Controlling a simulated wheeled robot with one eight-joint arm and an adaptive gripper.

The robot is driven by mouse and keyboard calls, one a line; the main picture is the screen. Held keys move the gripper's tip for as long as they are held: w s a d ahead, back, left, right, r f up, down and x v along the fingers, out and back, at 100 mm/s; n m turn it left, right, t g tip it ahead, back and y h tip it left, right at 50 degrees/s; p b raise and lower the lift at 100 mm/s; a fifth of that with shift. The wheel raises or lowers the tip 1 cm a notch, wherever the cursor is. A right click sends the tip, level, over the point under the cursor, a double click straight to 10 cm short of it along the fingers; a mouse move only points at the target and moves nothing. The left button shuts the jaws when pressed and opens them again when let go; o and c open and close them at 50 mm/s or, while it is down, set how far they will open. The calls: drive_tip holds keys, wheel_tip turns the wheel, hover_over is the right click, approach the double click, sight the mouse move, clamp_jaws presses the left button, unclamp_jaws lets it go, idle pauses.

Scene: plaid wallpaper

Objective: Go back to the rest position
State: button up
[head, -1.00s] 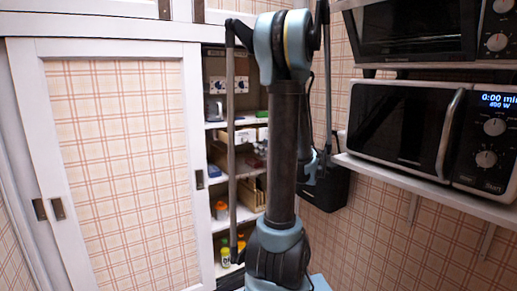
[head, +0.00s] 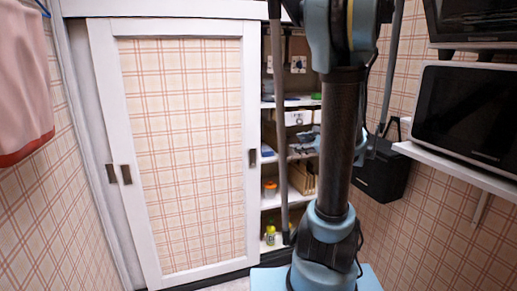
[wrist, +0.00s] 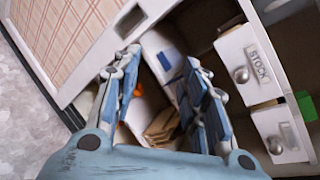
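My gripper (wrist: 162,56) shows in the wrist view with its two blue-grey fingers spread apart and nothing between them. Beyond the fingers lies the inside of an open cupboard, with shelves and folded brown boxes (wrist: 163,124). In the head view my upright arm stands in front of the cupboard's open right part and hides some of it. I cannot make out the gripper's fingers clearly there.
A plaid sliding door (head: 185,150) covers the cupboard's left part. A microwave (head: 468,115) sits on a white wall shelf (head: 450,160) at the right. A dark bin (head: 383,172) is behind my arm. A pink cloth (head: 22,80) hangs at the left. Drawers (wrist: 248,65) flank the gripper's right.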

drive_tip(key=s+a+f+n+g+h, duration=0.1)
drive_tip(key=s+a+f+n+g, duration=0.3)
drive_tip(key=s, duration=0.3)
drive_tip(key=s+a+f+n+g+h, duration=0.2)
drive_tip(key=s+a+f+n, duration=0.15)
drive_tip(key=s+n, duration=0.25)
drive_tip(key=s+d+f+n+g+h, duration=0.1)
drive_tip(key=s+d+f+n+h, duration=0.2)
drive_tip(key=s+n, duration=0.2)
drive_tip(key=s+d+f+n+g+h, duration=0.2)
drive_tip(key=s+n, duration=0.4)
drive_tip(key=s, duration=0.3)
drive_tip(key=shift+s+d+f+h, duration=0.25)
drive_tip(key=shift+d+f+h, duration=0.3)
drive_tip(key=shift+f, duration=0.4)
drive_tip(key=shift+w+f, duration=0.2)
drive_tip(key=shift+w, duration=0.2)
